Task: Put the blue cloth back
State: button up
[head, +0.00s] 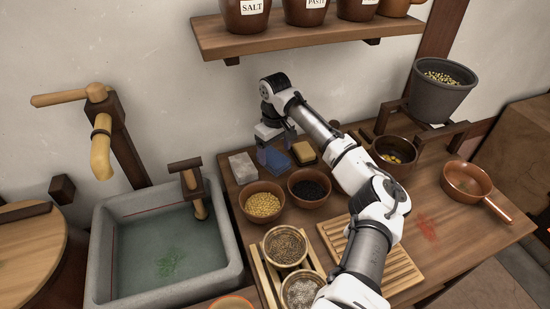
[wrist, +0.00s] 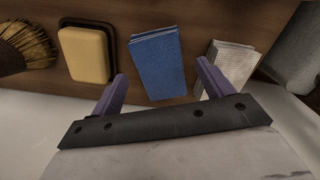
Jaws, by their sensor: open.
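The blue cloth (wrist: 158,65) is a folded blue checked cloth lying on the wooden counter. In the wrist view it lies between and just beyond the fingertips. In the head view the blue cloth (head: 278,158) shows only partly beside my gripper. My gripper (wrist: 158,80) is open and empty, with a purple finger to each side of the cloth's near end. In the head view my gripper (head: 271,150) is over the back of the counter, near the wall. I cannot tell its exact height above the cloth.
A folded white cloth (wrist: 232,66) lies to the right in the wrist view. A yellow sponge (wrist: 84,55) on a dark dish and a brush (wrist: 25,45) lie left. Bowls of yellow grains (head: 263,203) and black seeds (head: 309,187) stand in front. A water-filled sink (head: 170,255) is left.

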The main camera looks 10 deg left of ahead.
aim_at(275, 158)
notch_tip(275, 158, up, 9)
jog(key=b, duration=0.1)
jog(key=shift+f, duration=0.15)
dwell(0.3)
